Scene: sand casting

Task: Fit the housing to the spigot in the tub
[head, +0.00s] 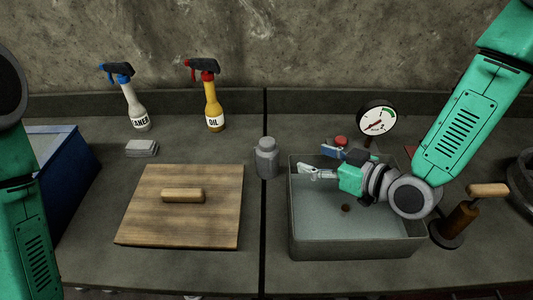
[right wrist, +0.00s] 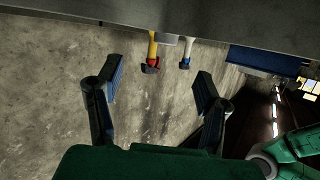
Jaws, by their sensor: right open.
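The grey metal tub (head: 357,247) stands right of centre in the head view, with a pale, smooth bottom. A small dark reddish-brown round piece (head: 345,208) shows in it, perhaps the spigot. A grey bottle-shaped piece with a narrower neck (head: 266,160) stands upright just left of the tub; it may be the housing, but I cannot be sure. My right gripper (head: 318,160) is over the back left of the tub, pointing left, open and empty. Its spread fingers also show in the right wrist view (right wrist: 158,85). My left gripper is outside the views; only its arm shows.
A wooden board with a handle (head: 217,220) lies left of centre. A cleaner bottle (head: 137,112), an oil bottle (head: 214,115) and a small grey block (head: 142,148) are behind it. A blue bin (head: 75,165) stands left. A gauge (head: 376,120) and a wooden-handled tool (head: 462,215) flank the tub.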

